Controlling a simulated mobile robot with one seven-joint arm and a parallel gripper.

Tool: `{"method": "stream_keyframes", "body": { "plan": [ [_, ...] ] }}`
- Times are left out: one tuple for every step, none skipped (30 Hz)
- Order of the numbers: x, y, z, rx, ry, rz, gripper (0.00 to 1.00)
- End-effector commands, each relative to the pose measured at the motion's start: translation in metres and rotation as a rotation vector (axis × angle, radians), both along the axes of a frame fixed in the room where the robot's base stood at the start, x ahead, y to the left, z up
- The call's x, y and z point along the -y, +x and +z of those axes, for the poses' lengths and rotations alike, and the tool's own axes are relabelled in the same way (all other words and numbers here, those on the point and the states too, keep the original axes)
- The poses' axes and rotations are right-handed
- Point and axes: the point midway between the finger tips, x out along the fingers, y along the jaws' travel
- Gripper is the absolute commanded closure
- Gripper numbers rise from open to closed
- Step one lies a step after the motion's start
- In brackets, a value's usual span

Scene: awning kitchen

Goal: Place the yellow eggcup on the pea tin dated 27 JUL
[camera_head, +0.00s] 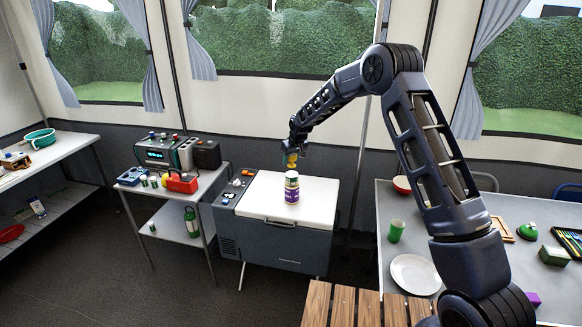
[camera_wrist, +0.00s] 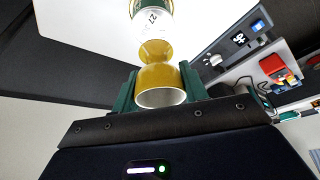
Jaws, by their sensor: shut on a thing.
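My gripper (camera_head: 296,152) is shut on the yellow eggcup (camera_wrist: 160,82), which sits between the green fingers in the wrist view. In the head view the eggcup (camera_head: 291,160) is a small yellow shape under my gripper, just above a tin.
The cool box lid (camera_head: 265,198) is otherwise clear, with small items on its left strip (camera_head: 237,184). A side table (camera_head: 207,184) to the left holds a radio (camera_head: 160,154), a red toolbox (camera_head: 182,182) and small tins. A table with a plate (camera_head: 413,274) and green cup (camera_head: 396,230) is at right.

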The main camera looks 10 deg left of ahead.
Motion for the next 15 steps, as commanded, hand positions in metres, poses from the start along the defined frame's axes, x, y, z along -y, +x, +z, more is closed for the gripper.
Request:
{"method": "stream_keyframes", "body": {
  "plan": [
    [0.000,0.000,-0.004,-0.001,-0.001,0.000,0.80],
    [0.000,0.000,-0.007,-0.001,-0.001,0.000,0.80],
    [0.000,-0.001,-0.012,-0.002,-0.002,0.000,0.80],
    [0.000,-0.001,-0.016,-0.002,-0.002,0.000,0.80],
    [0.000,0.000,-0.020,-0.002,-0.001,0.000,0.80],
    [0.000,0.000,-0.027,-0.003,-0.001,0.000,0.80],
    [0.000,-0.001,-0.031,-0.003,-0.001,0.000,0.80],
    [0.000,-0.001,-0.034,-0.003,-0.001,0.000,0.80],
    [0.000,0.000,-0.038,-0.001,-0.001,0.000,0.80],
    [0.000,0.000,-0.039,-0.001,-0.001,0.000,0.80],
    [0.000,0.000,-0.040,0.000,0.000,0.000,0.80],
    [0.000,0.000,-0.041,0.000,0.000,0.000,0.80],
    [0.000,0.000,-0.040,0.001,0.001,0.000,0.80],
    [0.000,0.000,-0.040,0.001,0.001,0.000,0.80],
    [0.000,0.000,-0.040,0.000,0.000,0.000,0.80]
  ]
}}
